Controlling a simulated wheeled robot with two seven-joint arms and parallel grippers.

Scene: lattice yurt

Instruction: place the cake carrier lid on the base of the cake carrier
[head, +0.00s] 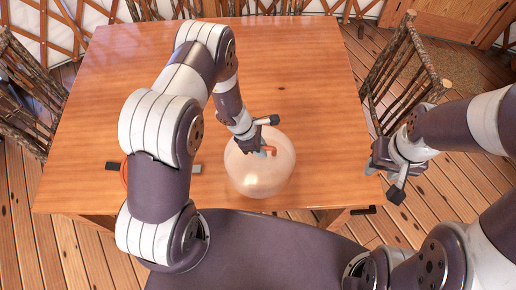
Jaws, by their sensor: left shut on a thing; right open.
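The cake carrier lid (252,178) is a pale, see-through dome with an orange handle on top. It is at the front middle of the table. My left gripper (263,148) is at the top of the lid and shut on its handle. I cannot tell whether the lid's rim touches the table. To its left, an orange round edge (124,174) shows beside my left arm, which hides most of that thing; it may be the carrier base. My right gripper (384,181) is open and empty, off the table's right edge.
The wooden table (290,62) is clear at the back and right. A dark tab (112,166) lies by the orange edge. Rustic stick chairs stand at the left (28,95) and right (402,72), the right one near my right gripper.

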